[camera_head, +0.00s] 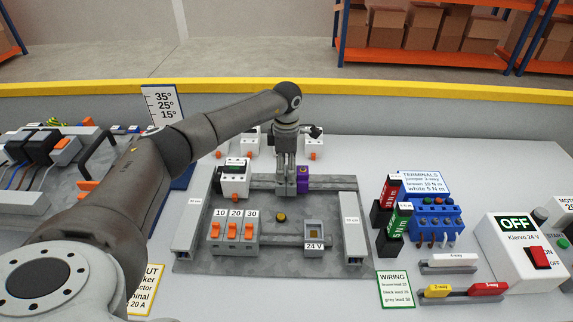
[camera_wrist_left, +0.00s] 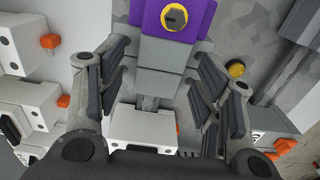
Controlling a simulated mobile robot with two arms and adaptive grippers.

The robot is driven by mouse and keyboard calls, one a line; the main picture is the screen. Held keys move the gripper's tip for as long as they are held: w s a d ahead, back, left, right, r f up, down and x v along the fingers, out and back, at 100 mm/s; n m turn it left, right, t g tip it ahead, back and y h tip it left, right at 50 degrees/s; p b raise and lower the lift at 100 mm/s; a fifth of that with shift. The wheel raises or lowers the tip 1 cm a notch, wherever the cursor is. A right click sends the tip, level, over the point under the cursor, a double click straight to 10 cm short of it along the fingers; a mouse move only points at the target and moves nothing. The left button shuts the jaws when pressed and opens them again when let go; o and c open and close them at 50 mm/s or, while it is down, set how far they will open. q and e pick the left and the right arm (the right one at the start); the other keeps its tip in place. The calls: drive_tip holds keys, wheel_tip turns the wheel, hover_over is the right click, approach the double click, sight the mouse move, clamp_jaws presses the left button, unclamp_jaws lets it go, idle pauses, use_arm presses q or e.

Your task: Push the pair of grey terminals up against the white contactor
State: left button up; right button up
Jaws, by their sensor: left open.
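The white contactor (camera_head: 235,182) stands at the left of the rail on the panel in the head view; the white block low in the left wrist view (camera_wrist_left: 145,130) appears to be it. The pair of grey terminals (camera_wrist_left: 172,58) sits on the rail, with a purple block (camera_wrist_left: 172,18) with a yellow screw against its far side. Bare rail (camera_wrist_left: 148,103) shows between the terminals and the contactor. My left gripper (camera_head: 286,188) points down at the terminals, its open fingers on both sides of them; I cannot tell whether they touch. My right gripper is in neither view.
Three breakers (camera_head: 233,231) with orange levers, a yellow button (camera_head: 281,217) and a 24 V block (camera_head: 314,235) are on the near part of the panel. Grey ducts (camera_head: 189,223) flank it. White blocks (camera_head: 252,136) with orange levers stand behind it.

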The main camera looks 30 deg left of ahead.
use_arm(q)
drive_tip(key=shift+f, duration=0.25)
drive_tip(key=shift+c, duration=0.2)
clamp_jaws()
drive_tip(key=shift+s+a, duration=0.6)
drive_tip(key=shift+a, duration=0.35)
drive_tip(key=shift+s+a, duration=0.55)
drive_tip(key=shift+a, duration=0.4)
drive_tip(key=shift+o, duration=0.2)
unclamp_jaws()
drive_tip(key=shift+d, duration=0.1)
wheel_tip(320, 180, up, 12)
